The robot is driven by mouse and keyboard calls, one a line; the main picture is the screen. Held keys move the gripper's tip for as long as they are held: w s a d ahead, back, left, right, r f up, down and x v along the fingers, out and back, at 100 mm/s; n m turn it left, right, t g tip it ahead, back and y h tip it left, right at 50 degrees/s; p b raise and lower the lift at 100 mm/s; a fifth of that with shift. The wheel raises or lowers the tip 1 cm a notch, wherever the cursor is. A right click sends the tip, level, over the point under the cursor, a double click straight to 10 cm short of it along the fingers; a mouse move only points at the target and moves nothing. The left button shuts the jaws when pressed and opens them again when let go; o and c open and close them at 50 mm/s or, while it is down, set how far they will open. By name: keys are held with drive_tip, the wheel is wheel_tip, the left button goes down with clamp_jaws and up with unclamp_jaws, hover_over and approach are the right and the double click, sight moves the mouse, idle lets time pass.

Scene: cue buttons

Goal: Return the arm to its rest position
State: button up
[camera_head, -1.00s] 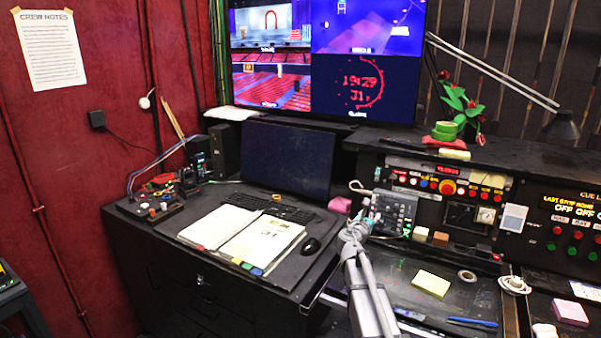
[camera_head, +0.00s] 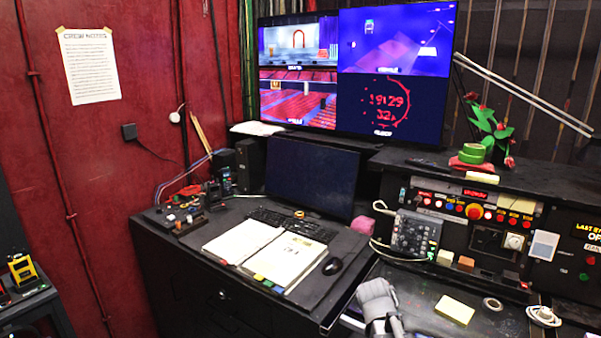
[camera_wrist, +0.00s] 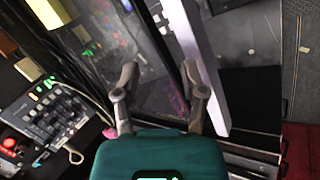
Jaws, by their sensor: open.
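My gripper (camera_wrist: 160,84) shows in the wrist view with its two fingers apart and nothing between them. Beyond the fingers are a dark glossy panel and a pale strip. In the head view, a grey part of my arm (camera_head: 378,303) stands at the bottom, just right of the desk's front corner. I cannot make out the fingers there.
The desk holds an open binder (camera_head: 272,252), a mouse (camera_head: 333,266), a keyboard (camera_head: 291,225) and a dark screen (camera_head: 312,178). To the right are a button console (camera_head: 475,211), a mixer (camera_head: 415,233) and a yellow note pad (camera_head: 455,309). A red wall (camera_head: 110,200) stands left.

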drive_tip(key=s+a+f+m+g+y, duration=0.1)
drive_tip(key=s+a+m+g+y, duration=0.2)
drive_tip(key=s+a+m+y, duration=0.2)
drive_tip(key=s+a, duration=0.3)
drive_tip(key=s, duration=0.2)
drive_tip(key=shift+s+a+f+m+p, duration=0.25)
drive_tip(key=shift+s+f+m+p, duration=0.05)
drive_tip(key=shift+s+m+p, duration=0.1)
drive_tip(key=shift+w, duration=0.1)
idle(1.5)
